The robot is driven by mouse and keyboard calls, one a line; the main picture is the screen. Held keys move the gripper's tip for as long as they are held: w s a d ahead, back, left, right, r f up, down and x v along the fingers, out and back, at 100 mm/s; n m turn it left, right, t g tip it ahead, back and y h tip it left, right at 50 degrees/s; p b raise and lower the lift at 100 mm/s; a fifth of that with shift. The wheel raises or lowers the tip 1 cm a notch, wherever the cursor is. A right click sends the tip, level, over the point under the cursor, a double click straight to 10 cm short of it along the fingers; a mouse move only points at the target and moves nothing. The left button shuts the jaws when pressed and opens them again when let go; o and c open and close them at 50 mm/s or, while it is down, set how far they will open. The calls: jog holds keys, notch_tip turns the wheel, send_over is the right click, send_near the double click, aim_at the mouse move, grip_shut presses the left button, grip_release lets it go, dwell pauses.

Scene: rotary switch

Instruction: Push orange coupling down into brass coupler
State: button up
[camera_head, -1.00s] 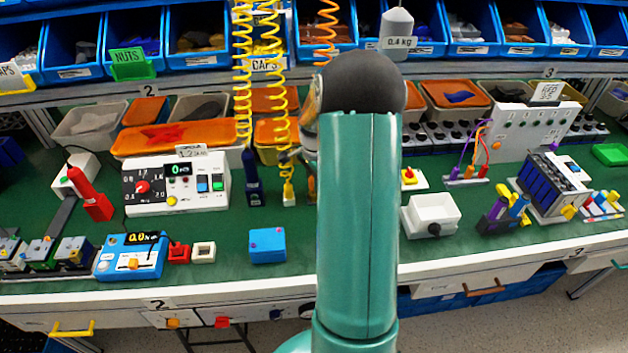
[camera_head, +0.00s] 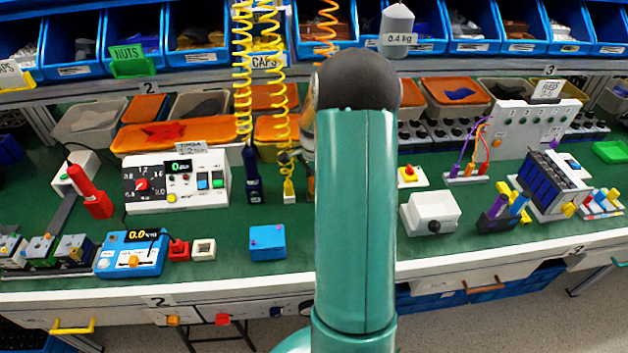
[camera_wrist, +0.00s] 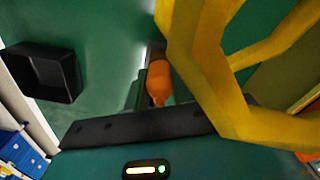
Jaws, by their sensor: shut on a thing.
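In the wrist view an orange piece (camera_wrist: 158,82), which looks like the orange coupling, sits upright between the dark fingers of my gripper (camera_wrist: 150,75), just past its black palm bar. My gripper is shut on it. A thick yellow loop of hose (camera_wrist: 215,70) passes close on the right and covers part of that side. I cannot make out the brass coupler in either view. In the head view my teal arm hides my gripper and the bench behind it. An orange coiled hose (camera_head: 327,28) runs down behind my arm.
Yellow coiled hoses (camera_head: 282,110) hang just left of my arm. A black open box (camera_wrist: 45,72) lies at the left of the wrist view. A white box (camera_head: 430,212) and a blue box (camera_head: 267,242) stand on the green bench on either side of my arm.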

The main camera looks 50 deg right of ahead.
jog(key=shift+f, duration=0.25)
jog(key=o, duration=1.1)
notch_tip(320, 180, up, 14)
jog(key=shift+f, duration=0.1)
